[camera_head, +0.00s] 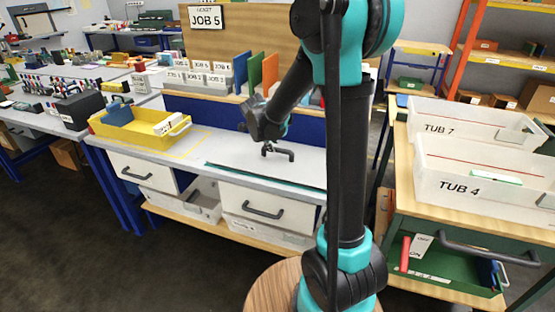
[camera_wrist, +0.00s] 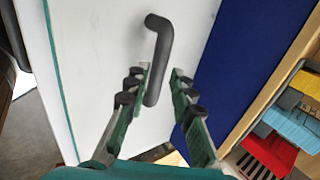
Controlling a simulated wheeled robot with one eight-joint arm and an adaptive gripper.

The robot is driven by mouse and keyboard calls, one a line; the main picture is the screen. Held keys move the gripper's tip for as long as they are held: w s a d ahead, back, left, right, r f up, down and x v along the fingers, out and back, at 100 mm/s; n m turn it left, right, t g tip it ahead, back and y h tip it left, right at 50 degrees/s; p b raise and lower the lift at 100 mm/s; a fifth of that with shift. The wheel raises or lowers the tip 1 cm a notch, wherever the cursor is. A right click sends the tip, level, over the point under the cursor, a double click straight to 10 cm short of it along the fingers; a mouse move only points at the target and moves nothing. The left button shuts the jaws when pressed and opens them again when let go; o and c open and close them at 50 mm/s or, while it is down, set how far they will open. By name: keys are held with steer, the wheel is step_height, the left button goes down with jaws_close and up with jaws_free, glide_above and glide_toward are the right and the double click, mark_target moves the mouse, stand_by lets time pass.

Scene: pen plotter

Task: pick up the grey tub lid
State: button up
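In the wrist view the handle (camera_wrist: 158,60) rises from a pale, flat surface (camera_wrist: 105,50). I cannot make out a separate lid edge around it. My gripper (camera_wrist: 162,75) is open. Its green-padded fingers point at the handle. The handle's lower end shows between them, closer to the left finger. I see no clear grip on it.
A blue panel (camera_wrist: 235,55) stands behind the handle. A yellow tray (camera_head: 140,130) sits at the bench's left end. Coloured upright boards (camera_head: 270,70) stand at the back. Clear tubs marked TUB 7 (camera_head: 465,127) and TUB 4 (camera_head: 460,188) stand on the right-hand bench.

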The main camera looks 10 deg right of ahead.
mark_target(276, 149)
steer(key=shift+d+x, duration=0.1)
steer(key=shift+x, duration=1.25)
steer(key=shift+d+x, duration=0.15)
steer(key=shift+x, duration=1.2)
steer(key=shift+s, duration=0.2)
steer(key=shift+c, duration=0.3)
jaws_close()
